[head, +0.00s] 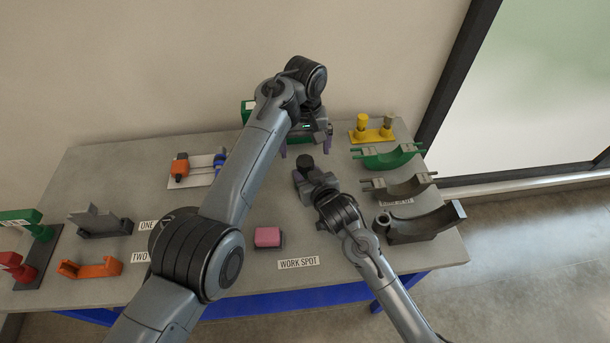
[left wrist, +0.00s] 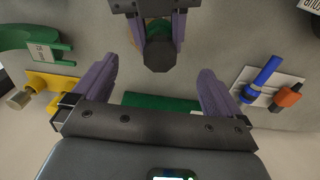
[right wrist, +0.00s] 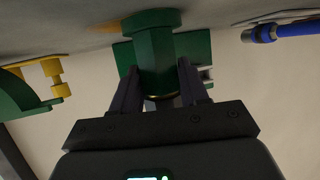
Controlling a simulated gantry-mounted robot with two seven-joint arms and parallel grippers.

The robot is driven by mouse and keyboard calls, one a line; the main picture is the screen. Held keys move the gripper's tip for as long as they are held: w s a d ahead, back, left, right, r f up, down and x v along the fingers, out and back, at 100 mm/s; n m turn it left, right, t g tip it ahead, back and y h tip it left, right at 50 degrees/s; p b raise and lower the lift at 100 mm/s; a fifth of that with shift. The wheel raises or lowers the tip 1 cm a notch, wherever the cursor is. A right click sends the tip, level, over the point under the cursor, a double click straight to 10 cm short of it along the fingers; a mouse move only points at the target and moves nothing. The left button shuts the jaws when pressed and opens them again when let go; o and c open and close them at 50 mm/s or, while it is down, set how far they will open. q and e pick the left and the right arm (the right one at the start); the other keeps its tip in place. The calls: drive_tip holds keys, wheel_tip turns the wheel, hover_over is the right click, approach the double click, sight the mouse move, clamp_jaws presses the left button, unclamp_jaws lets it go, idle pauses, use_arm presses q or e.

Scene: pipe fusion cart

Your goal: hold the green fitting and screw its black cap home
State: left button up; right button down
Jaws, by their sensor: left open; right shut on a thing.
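The green fitting (right wrist: 156,58) is held between the purple fingers of my right gripper (right wrist: 158,85). A thin brass-coloured ring shows at its lower edge in the right wrist view. The black cap (left wrist: 160,54) sits at the fitting's end facing my left gripper, with green showing behind it; the cap also shows in the head view (head: 306,161). How far it is screwed on cannot be told. My left gripper (left wrist: 153,72) is open, its two purple fingers spread apart on either side of the cap, not touching it.
A yellow stand (head: 372,134), a green cradle (head: 388,158) and grey cradles (head: 420,223) line the right side. A pink block (head: 268,237) sits near the WORK SPOT label (head: 298,263). Orange and blue tools (head: 181,168) lie behind my left arm. Clear tabletop lies around the pink block.

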use_arm(q)
wheel_tip(320, 180, up, 12)
idle(0.6)
use_arm(e)
drive_tip(key=shift+c, duration=2.4)
unclamp_jaws()
drive_tip(key=shift+s+d+r, duration=0.2)
drive_tip(key=shift+s+r, duration=0.1)
drive_tip(key=shift+s, duration=0.2)
use_arm(q)
wheel_tip(320, 180, up, 2)
drive_tip(key=shift+r+p, duration=0.15)
drive_tip(key=shift+p, duration=0.95)
use_arm(e)
drive_tip(key=v, duration=0.9)
drive_tip(key=shift+s, duration=0.3)
drive_tip(key=shift+d, duration=0.1)
